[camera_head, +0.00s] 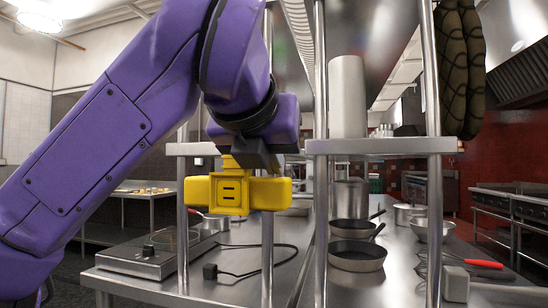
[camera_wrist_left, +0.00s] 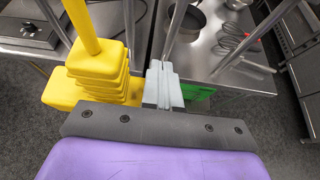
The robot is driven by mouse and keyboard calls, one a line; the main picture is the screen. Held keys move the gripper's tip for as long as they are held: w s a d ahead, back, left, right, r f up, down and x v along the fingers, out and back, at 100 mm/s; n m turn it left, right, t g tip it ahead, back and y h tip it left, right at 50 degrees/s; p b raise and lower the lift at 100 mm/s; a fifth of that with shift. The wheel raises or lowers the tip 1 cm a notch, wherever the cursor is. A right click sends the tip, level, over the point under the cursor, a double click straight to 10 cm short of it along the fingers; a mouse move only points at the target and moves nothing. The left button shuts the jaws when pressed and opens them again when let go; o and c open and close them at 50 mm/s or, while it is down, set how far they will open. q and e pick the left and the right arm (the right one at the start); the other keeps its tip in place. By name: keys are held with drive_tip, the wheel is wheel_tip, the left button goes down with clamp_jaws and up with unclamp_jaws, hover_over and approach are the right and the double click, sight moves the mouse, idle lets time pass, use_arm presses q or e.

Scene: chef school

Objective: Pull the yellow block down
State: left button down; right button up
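The yellow block (camera_head: 236,193) hangs in front of the metal shelving, with slots on its front face. In the left wrist view the yellow block (camera_wrist_left: 62,90) shows a stepped top and a yellow stem rising from it. My left gripper (camera_head: 262,158) is at the top of the block in the head view, its fingertips partly hidden. In the left wrist view the grey fingers of my left gripper (camera_wrist_left: 163,85) are together, just right of the stepped top, with nothing seen between them. Contact with the block cannot be told. My right gripper is not in view.
A steel table (camera_head: 300,262) with upright posts stands close behind the block. It bears a hotplate (camera_head: 150,256), pans (camera_head: 357,255), a tall pot (camera_head: 347,97) on the shelf (camera_head: 380,147), and a red-handled utensil (camera_head: 484,264). A green item (camera_wrist_left: 199,93) shows behind the fingers.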

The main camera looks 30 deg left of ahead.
sight(269, 178)
use_arm(q)
wheel_tip(269, 178, down, 10)
drive_tip(key=b, duration=0.8)
wheel_tip(269, 178, up, 7)
drive_tip(key=p, duration=0.5)
drive_tip(key=shift+f, duration=0.15)
drive_tip(key=shift+s, duration=0.2)
drive_tip(key=v, duration=0.2)
drive_tip(key=f+v, duration=0.1)
drive_tip(key=v, duration=0.2)
drive_tip(key=p+v, duration=0.1)
drive_tip(key=v, duration=0.1)
drive_tip(key=shift+s+d+f, duration=0.15)
drive_tip(key=shift+s+d, duration=0.1)
drive_tip(key=shift+s, duration=0.45)
drive_tip(key=shift+w, duration=0.1)
